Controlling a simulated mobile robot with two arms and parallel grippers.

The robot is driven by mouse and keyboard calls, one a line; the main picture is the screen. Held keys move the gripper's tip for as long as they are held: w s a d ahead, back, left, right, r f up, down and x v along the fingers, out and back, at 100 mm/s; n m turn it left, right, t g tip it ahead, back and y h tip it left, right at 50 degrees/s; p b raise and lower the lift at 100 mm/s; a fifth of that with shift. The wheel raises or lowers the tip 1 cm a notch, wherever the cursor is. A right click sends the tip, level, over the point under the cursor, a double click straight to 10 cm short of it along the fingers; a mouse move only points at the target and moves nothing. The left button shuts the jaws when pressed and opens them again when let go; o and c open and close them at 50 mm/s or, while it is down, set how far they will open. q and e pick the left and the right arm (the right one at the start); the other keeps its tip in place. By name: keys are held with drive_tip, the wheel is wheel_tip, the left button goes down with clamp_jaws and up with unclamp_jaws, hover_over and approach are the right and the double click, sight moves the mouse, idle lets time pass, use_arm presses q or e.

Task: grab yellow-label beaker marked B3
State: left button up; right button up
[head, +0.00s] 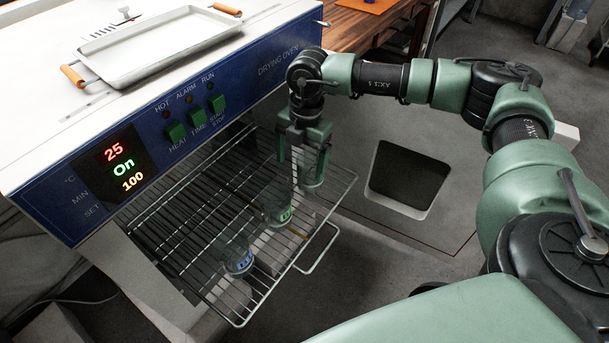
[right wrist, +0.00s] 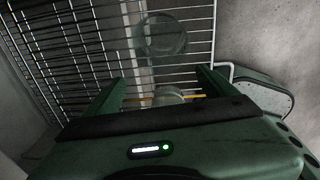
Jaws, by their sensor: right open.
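My right gripper (head: 303,160) is open and points down over the right part of the pulled-out rack. In the right wrist view, its two green fingers (right wrist: 163,86) stand apart on either side of a glass beaker (right wrist: 168,93). Thin yellow edges show at both sides of this beaker, which looks like the yellow-label one; no B3 mark can be read. In the head view, part of this beaker (head: 313,178) shows between the fingers. A green-label beaker (head: 279,213) and a blue-label beaker (head: 239,262) stand in a row to its lower left. My left gripper is out of view.
The wire rack (head: 176,232) sticks out of the drying oven (head: 190,120), with a wire handle (head: 318,250) at its front. Another clear beaker (right wrist: 162,36) stands beyond the fingers in the right wrist view. A metal tray (head: 155,45) lies on the oven.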

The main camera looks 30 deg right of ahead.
sight(311, 167)
drive_tip(key=d, duration=0.2)
drive_tip(key=d+h, duration=0.1)
drive_tip(key=shift+w+f+m+b, duration=0.3)
drive_tip(key=shift+w+f, duration=0.05)
drive_tip(key=shift+d+f, duration=0.2)
drive_tip(key=shift+f, duration=0.15)
drive_tip(key=f, duration=0.2)
drive_tip(key=f+b, duration=0.1)
drive_tip(key=shift+w+d+f, duration=0.1)
drive_tip(key=shift+w+f, duration=0.1)
drive_tip(key=shift+f, duration=0.2)
wheel_tip(311, 167, down, 3)
drive_tip(key=shift+w+r+b, duration=0.1)
drive_tip(key=shift+r+b, duration=0.1)
drive_tip(key=shift+b, duration=0.2)
drive_tip(key=shift+f, duration=0.2)
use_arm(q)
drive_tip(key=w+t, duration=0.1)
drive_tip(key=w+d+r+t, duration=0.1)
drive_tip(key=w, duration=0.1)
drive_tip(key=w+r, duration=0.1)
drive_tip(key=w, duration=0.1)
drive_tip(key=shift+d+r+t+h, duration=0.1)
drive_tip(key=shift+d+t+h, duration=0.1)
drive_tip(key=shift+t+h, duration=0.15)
use_arm(e)
drive_tip(key=c, duration=1.5)
